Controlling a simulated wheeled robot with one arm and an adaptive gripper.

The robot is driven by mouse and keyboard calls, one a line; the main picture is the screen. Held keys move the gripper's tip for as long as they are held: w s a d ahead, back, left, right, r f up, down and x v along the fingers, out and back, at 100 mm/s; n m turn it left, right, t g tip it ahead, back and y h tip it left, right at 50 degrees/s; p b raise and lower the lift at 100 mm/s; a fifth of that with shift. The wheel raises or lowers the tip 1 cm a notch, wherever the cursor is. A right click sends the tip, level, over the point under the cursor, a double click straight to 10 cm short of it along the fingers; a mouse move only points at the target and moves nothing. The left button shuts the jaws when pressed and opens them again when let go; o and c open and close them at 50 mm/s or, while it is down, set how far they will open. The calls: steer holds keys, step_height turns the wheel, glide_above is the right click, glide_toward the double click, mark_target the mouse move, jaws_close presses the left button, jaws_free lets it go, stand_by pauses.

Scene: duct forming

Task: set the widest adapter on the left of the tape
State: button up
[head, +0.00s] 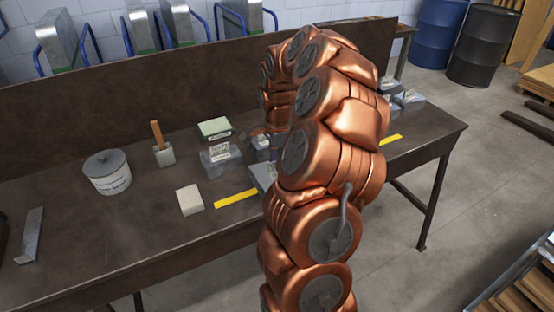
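Yellow tape (236,198) lies on the dark workbench (160,235); more yellow shows to the right of my copper arm, and my arm hides the stretch between. Grey metal pieces that may be the adapters stand on the bench: a broad one (221,158) behind the tape's left end, another (262,146) beside it, and one (263,177) partly behind my arm. More grey pieces (411,99) sit right of my arm. I cannot tell which is widest. A dark part of my gripper (279,138) seems to show below my wrist; its fingers are hidden.
A back panel (120,88) closes the far side. The left front is mostly clear.

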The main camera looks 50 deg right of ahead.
step_height(320, 180, up, 12)
stand_by(0.8)
steer(key=s+a+r+n+p, duration=0.1)
steer(key=s+a+r+n, duration=0.15)
steer(key=a+n, duration=0.6)
steer(key=s+a+r+n+p, duration=0.1)
steer(key=s+a+n, duration=0.2)
steer(key=a, duration=1)
steer(key=s+a+f+n+g, duration=0.1)
steer(key=s+a+f+n, duration=0.1)
steer(key=s+a+n, duration=0.3)
steer(key=s+a+f+n+p, duration=0.1)
steer(key=s+a+f+n, duration=0.2)
steer(key=s, duration=1)
steer(key=a+n, duration=0.2)
steer(key=a, duration=0.1)
steer(key=shift+s+g, duration=0.15)
steer(key=shift+g, duration=0.25)
